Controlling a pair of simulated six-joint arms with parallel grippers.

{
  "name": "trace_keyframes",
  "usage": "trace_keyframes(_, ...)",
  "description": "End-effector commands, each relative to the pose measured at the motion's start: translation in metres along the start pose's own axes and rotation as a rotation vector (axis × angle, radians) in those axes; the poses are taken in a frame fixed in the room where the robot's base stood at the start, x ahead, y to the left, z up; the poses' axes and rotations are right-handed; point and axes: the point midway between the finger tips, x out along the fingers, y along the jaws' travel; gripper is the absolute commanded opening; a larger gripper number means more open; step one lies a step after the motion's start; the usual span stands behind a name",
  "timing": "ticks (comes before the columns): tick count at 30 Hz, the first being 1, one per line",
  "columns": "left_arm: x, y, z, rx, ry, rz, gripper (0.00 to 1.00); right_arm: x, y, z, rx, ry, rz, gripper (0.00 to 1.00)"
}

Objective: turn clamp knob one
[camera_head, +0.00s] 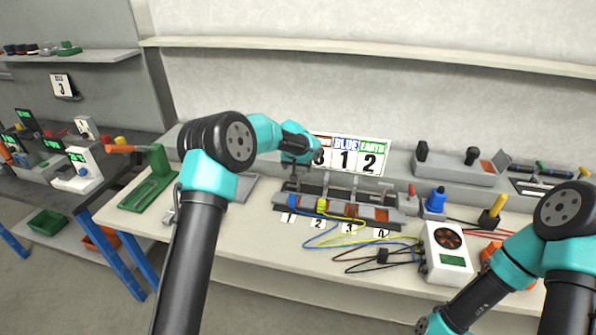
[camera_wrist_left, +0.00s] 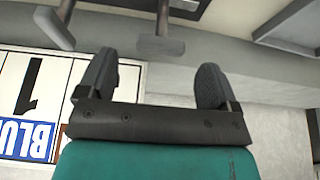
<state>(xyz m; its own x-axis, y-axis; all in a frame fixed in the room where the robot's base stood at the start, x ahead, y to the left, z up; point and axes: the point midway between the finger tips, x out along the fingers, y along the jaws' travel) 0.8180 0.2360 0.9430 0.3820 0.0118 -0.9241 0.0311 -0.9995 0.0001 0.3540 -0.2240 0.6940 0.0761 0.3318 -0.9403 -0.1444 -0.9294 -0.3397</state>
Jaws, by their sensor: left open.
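The clamp block (camera_head: 366,212) stands on the bench in the head view, with several numbered slots and white number cards along its front. Card 1 (camera_head: 288,217) is at the left end, below a blue plug (camera_head: 292,203). My left gripper (camera_head: 293,183) hangs over this left end and covers part of it, so clamp knob one is hard to make out there. In the left wrist view the gripper (camera_wrist_left: 158,68) is open. A grey T-shaped knob (camera_wrist_left: 161,44) shows between and beyond its fingers; I cannot tell contact. A second knob (camera_wrist_left: 48,27) is further left.
A number sign (camera_head: 345,153) stands behind the block. Blue, yellow and black cables run over the bench to a white meter (camera_head: 447,250). A green stand (camera_head: 152,180) is at the left. My right arm is at the lower right, its gripper out of frame.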

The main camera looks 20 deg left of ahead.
Motion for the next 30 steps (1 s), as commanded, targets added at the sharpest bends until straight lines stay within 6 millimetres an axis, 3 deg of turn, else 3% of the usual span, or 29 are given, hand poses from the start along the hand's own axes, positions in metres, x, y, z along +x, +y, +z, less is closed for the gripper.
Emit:
trace_keyframes(6,0.026,0.0,0.0,0.0,0.0,0.0,0.85,0.0,0.0,0.0,0.0,0.0,0.0,0.59)
trace_keyframes(17,0.031,0.0,0.0,0.0,0.001,0.0,0.85,0.0,0.0,0.0,0.0,0.0,0.0,0.59)
trace_keyframes(30,0.031,0.0,0.0,0.0,0.001,0.0,0.45,0.0,0.0,0.0,0.0,0.0,0.0,0.59)
